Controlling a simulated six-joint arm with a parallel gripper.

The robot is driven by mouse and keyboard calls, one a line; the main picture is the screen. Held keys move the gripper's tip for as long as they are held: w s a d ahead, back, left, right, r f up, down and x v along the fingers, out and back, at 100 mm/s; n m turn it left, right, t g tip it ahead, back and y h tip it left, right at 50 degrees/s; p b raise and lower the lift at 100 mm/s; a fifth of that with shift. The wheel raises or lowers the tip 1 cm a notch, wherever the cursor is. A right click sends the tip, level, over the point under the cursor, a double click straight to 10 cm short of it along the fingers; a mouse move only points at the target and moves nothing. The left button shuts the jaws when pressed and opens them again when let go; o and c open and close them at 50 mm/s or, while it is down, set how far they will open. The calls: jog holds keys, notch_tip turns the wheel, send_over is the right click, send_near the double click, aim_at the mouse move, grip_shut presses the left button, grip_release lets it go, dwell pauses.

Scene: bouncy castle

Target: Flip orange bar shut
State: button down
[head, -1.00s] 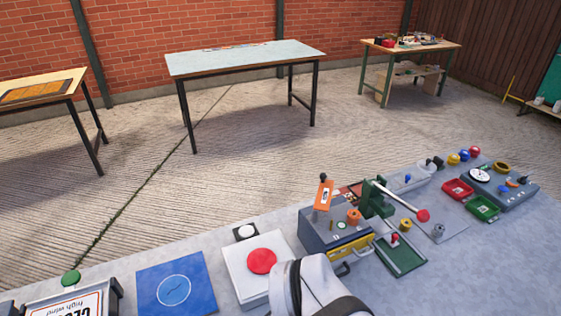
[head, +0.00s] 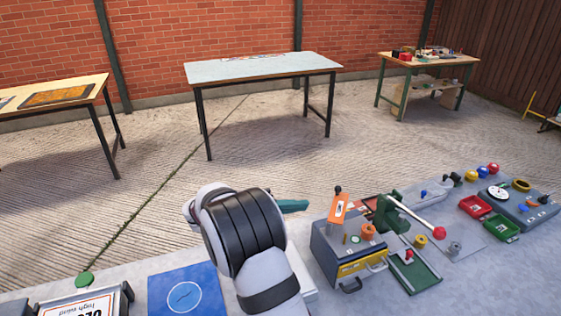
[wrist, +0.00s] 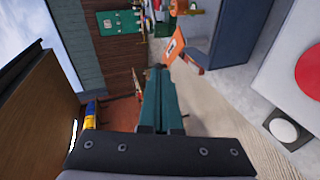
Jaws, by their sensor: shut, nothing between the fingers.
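The orange bar (head: 339,208) stands up, tilted, at the back left of a grey box (head: 352,250). It has a black knob at its top end and a white label on its face. My gripper (head: 294,205) is to the left of the bar, apart from it, with its teal fingers shut and empty, pointing right towards it. In the wrist view the shut fingers (wrist: 158,95) point up the picture, and the orange bar (wrist: 175,46) shows just beyond their tips, beside the grey box.
An orange knob (head: 368,231) sits on the box top, with a yellow front and a handle below. A green press with a red-ended lever (head: 439,232) stands to the right. A blue panel (head: 186,291) lies left of my arm. My arm hides most of the white button plate.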

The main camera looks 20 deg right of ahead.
aim_at(338, 209)
jog(key=w+a+f+n+t+h, duration=0.1)
jog(key=w+f+t, duration=0.1)
jog(key=w, duration=0.4)
jog(key=shift+w+a+f+n+t+h, duration=0.15)
jog(key=shift+w+a+n+t+h, duration=0.15)
jog(key=shift+n+t, duration=0.15)
jog(key=d+f, duration=0.2)
jog(key=d, duration=1.1)
jog(key=shift+w, duration=0.4)
jog(key=shift+f, duration=0.1)
